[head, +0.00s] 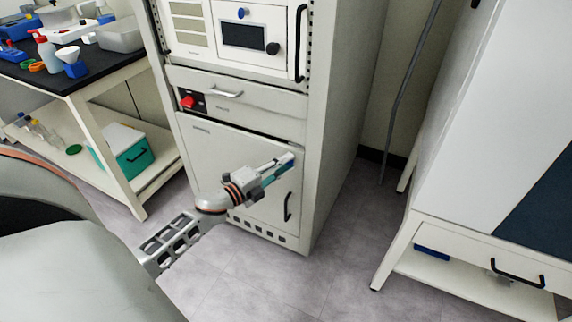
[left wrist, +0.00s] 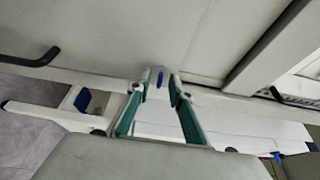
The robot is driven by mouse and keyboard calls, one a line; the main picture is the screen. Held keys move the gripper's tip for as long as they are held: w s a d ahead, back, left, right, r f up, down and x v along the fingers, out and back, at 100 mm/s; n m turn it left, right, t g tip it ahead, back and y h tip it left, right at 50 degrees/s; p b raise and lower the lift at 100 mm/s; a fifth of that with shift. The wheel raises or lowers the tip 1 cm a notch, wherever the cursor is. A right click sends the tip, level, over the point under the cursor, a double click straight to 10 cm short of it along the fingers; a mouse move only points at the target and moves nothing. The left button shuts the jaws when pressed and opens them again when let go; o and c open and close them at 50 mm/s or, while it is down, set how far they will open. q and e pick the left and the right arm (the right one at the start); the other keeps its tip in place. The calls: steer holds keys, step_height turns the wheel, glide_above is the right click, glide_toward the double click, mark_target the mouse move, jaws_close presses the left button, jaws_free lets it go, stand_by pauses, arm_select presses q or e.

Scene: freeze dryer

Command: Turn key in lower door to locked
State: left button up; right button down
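The lower door (head: 222,148) of the tall cabinet is closed, with a dark handle (head: 287,207) low on its right side. My left gripper (head: 284,164) is in front of the door's right part, above that handle. In the left wrist view, a small blue key (left wrist: 160,78) shows on the door edge, between the fingertips of my left gripper (left wrist: 160,84). The fingers with teal pads are open, with a gap on each side of the key. In the head view the gripper hides this key. My right gripper is not in view.
Above the door is a drawer with a red switch (head: 187,101). An upper panel has another blue key (head: 241,13) and a dark knob (head: 272,48). A bench (head: 85,80) with labware stands left. A white unit (head: 480,130) stands right. Floor between is clear.

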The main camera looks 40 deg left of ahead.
arm_select(q)
steer(key=shift+w, duration=0.15)
jaws_close()
